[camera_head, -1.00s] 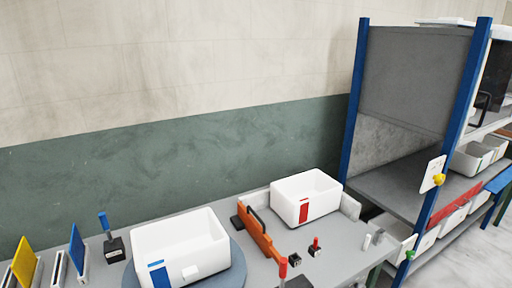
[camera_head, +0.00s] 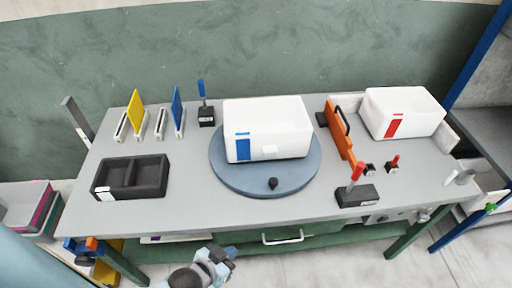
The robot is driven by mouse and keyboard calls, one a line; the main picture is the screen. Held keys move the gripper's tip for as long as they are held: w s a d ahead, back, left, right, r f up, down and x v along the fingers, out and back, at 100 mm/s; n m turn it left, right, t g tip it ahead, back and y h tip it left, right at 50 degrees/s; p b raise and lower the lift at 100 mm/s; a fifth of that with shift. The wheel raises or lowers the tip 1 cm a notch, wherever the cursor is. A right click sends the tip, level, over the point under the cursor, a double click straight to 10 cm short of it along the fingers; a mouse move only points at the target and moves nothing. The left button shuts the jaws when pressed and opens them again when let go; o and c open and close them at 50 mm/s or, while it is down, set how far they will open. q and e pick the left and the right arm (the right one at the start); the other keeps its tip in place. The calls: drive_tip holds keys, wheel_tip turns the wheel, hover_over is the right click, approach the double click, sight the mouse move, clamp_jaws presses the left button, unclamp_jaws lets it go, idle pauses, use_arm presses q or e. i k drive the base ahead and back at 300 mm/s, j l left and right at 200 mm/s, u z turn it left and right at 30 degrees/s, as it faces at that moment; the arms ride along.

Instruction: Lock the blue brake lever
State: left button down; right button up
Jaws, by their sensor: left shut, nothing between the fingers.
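The blue brake lever (camera_head: 201,89) stands upright on a small black base (camera_head: 206,116) at the back of the grey table, just left of the round blue-grey turntable (camera_head: 228,178). A white box (camera_head: 275,118) with a blue label sits on the turntable. My left gripper (camera_head: 229,254) is at the bottom of the head view, in front of the table's front edge, well apart from the blue lever. It is shut and empty. My right gripper is not in view.
A black two-part tray (camera_head: 131,178) and upright yellow (camera_head: 136,110) and blue (camera_head: 177,107) plates are left. An orange fence (camera_head: 341,133), a red lever (camera_head: 357,171) and a white bin (camera_head: 403,113) are right. The table front between tray and turntable is clear.

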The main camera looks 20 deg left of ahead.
sight(201, 83)
drive_tip(key=u, duration=2)
drive_tip(key=i+j, duration=0.55)
